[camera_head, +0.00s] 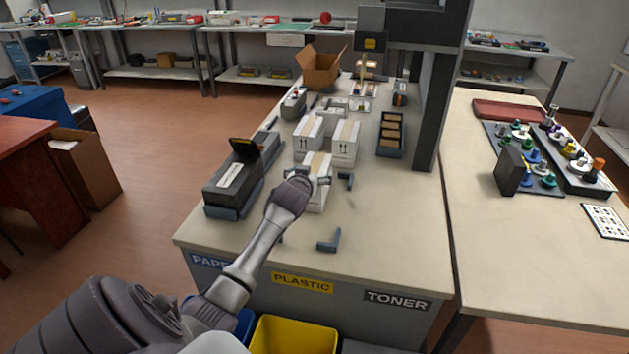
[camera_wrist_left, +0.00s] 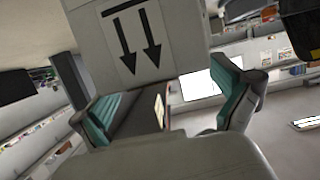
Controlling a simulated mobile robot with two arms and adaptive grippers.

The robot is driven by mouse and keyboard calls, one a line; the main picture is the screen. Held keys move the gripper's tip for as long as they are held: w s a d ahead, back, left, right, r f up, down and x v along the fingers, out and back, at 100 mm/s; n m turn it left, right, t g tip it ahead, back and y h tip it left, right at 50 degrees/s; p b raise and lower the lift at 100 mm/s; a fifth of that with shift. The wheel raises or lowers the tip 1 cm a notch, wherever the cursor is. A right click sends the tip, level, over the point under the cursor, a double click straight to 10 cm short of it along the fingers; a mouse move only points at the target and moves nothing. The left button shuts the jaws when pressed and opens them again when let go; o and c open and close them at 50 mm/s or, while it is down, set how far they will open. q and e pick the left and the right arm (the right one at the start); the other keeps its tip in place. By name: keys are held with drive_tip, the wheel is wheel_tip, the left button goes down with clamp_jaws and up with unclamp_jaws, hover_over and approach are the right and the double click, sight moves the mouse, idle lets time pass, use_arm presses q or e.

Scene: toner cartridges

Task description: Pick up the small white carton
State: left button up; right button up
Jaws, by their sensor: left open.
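Three small white cartons with tan tape stand on the bench in the head view. The nearest carton (camera_head: 317,198) is upright, with my left gripper (camera_head: 308,178) at its near side. The gripper partly covers its front. Two more cartons, one on the left (camera_head: 307,134) and one on the right (camera_head: 345,143), stand just behind it. In the left wrist view a carton face (camera_wrist_left: 140,40) with two black arrows is close ahead. My left gripper (camera_wrist_left: 150,85) is open there, its green-padded fingers spread apart. I cannot tell whether they touch the carton. My right gripper is not in view.
A black toner cartridge (camera_head: 235,175) lies left of the cartons. A tray of brown boxes (camera_head: 391,133) and a dark column (camera_head: 435,110) stand to the right. A small grey-blue piece (camera_head: 329,241) lies in front. A yellow bin (camera_head: 293,336) is below the bench edge.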

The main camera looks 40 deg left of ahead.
use_arm(q)
drive_tip(key=shift+x, duration=1.2)
drive_tip(key=shift+w+a, duration=0.1)
drive_tip(key=shift+w, duration=0.05)
drive_tip(key=shift+c, duration=1.7)
drive_tip(key=c, duration=1.3)
drive_tip(key=shift+c, duration=0.2)
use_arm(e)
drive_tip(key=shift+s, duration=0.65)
